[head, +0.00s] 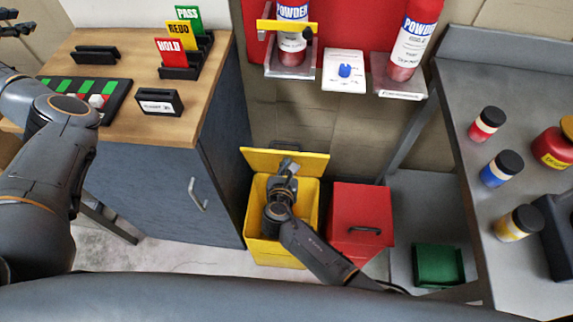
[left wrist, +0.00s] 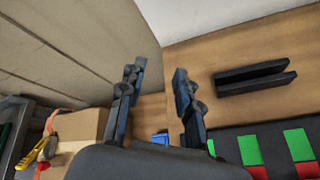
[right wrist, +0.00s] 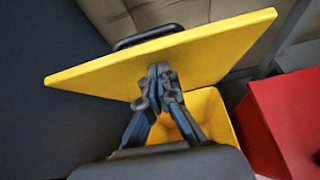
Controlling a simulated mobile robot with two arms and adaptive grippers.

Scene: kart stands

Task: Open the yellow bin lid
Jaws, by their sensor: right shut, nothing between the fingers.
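The yellow bin (head: 254,215) stands on the floor between the wooden-topped cabinet and the red bin. Its yellow lid (head: 257,160) is raised and tilted up at the bin's back edge, so the bin's mouth shows. The lid fills the upper middle of the right wrist view (right wrist: 215,50), with its black handle (right wrist: 148,36) past the far edge. My right gripper (head: 288,163) is over the bin, fingers shut and empty, with the fingertips (right wrist: 158,72) at the lid's inner face. My left gripper (left wrist: 157,70) is open and empty near the cabinet top; it shows in the head view's top left corner (head: 16,28).
The red bin (head: 360,205) stands closed just right of the yellow bin. The cabinet (head: 165,180) with its handle is close on the left. A grey bench (head: 475,75) with several jars is on the right. A shelf with powder bottles (head: 412,45) hangs above.

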